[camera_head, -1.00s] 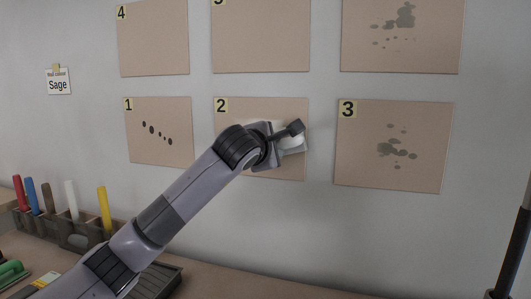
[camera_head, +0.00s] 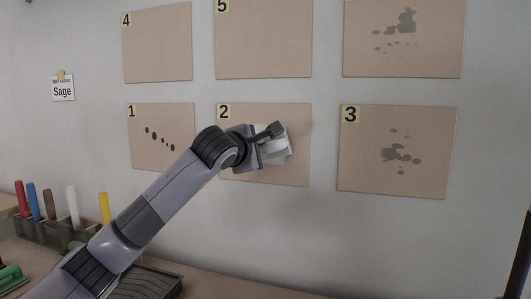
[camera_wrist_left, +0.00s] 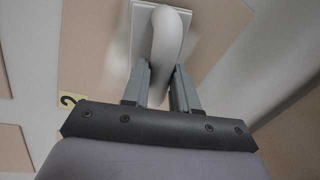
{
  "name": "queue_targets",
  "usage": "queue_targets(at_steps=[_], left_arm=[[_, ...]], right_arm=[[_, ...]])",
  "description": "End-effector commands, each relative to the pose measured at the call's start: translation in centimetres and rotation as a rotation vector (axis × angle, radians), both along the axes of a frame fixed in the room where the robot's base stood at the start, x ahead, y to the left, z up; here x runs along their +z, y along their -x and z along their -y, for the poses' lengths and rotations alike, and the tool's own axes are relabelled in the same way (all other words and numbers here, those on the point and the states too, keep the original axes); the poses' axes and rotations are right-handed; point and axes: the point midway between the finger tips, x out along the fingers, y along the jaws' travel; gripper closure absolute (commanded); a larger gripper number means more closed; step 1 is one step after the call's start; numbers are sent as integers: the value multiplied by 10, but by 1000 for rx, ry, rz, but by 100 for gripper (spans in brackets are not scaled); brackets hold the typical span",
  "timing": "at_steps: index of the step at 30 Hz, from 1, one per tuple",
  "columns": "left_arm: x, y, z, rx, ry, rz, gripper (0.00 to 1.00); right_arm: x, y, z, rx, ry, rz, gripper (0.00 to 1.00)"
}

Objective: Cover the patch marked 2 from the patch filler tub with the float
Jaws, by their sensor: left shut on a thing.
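The patch marked 2 (camera_head: 295,115) is a beige panel on the wall, in the middle of the lower row. My left gripper (camera_head: 258,150) is in front of it and hides much of its middle. In the left wrist view my left gripper (camera_wrist_left: 160,80) is shut on the pale handle of the float (camera_wrist_left: 163,40). The float's white plate (camera_head: 277,148) is at the panel's face; I cannot tell whether it touches. A whitish smear shows on the panel beside the float in the wrist view. The patch filler tub cannot be made out. My right gripper is out of view.
Panel 1 (camera_head: 150,158) bears a row of dark spots, and panel 3 (camera_head: 425,130) bears grey blotches. More panels hang above. A rack (camera_head: 40,232) with several coloured sticks stands on the bench at the left, near a green-handled tool (camera_head: 10,274).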

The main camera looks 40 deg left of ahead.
Motion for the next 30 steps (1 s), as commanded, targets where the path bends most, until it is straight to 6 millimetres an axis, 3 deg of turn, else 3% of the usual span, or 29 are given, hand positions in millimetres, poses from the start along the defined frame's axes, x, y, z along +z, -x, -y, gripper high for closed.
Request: queue_targets(at_steps=[30], left_arm=[[-1,17,-60,6,0,0,96]], right_arm=[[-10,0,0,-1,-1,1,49]])
